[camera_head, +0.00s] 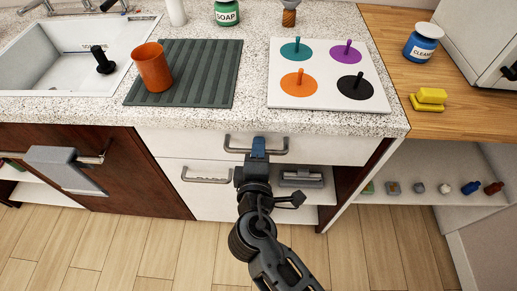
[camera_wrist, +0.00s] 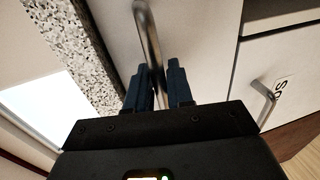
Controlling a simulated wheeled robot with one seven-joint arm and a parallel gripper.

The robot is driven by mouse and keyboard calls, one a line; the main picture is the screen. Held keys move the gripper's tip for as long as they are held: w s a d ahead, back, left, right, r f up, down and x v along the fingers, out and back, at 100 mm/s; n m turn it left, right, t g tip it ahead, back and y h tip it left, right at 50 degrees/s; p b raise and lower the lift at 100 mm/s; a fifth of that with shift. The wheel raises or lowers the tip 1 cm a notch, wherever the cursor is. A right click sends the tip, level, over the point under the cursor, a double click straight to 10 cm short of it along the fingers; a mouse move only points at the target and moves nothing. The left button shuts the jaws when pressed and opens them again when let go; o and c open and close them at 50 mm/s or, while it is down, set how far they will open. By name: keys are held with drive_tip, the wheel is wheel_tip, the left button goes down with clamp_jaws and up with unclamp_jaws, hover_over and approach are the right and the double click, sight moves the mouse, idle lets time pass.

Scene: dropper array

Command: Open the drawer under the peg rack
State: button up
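The peg rack is a white board (camera_head: 320,101) on the counter, with teal, purple, orange and black discs and pegs. Below it, under the counter edge, is a white top drawer (camera_head: 330,149) with a grey bar handle (camera_head: 279,152). The drawer front looks flush with the cabinet. My gripper (camera_head: 258,148) is at the middle of this handle. In the wrist view, the handle bar (camera_wrist: 147,30) runs between the two blue fingers (camera_wrist: 158,88), which stand close on either side of it. The gripper looks shut on the bar; the contact itself is partly hidden.
A lower drawer (camera_head: 190,197) with its own handle is below left. An open shelf (camera_head: 303,181) holding a grey item lies below right. An orange cup (camera_head: 153,68) stands on a grooved mat (camera_head: 208,75). A cloth (camera_head: 65,170) hangs on the left door. Floor in front is clear.

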clamp_jaws()
drive_tip(key=f+b+v, duration=0.1)
drive_tip(key=f+v, duration=0.1)
drive_tip(key=v, duration=0.9)
drive_tip(key=s+d+f+b+v, duration=0.1)
drive_tip(key=f+v, duration=0.1)
drive_tip(key=v, duration=1)
drive_tip(key=shift+s+a+f, duration=0.2)
drive_tip(key=shift+a+f, duration=0.25)
drive_tip(key=shift+o, duration=1.6)
unclamp_jaws()
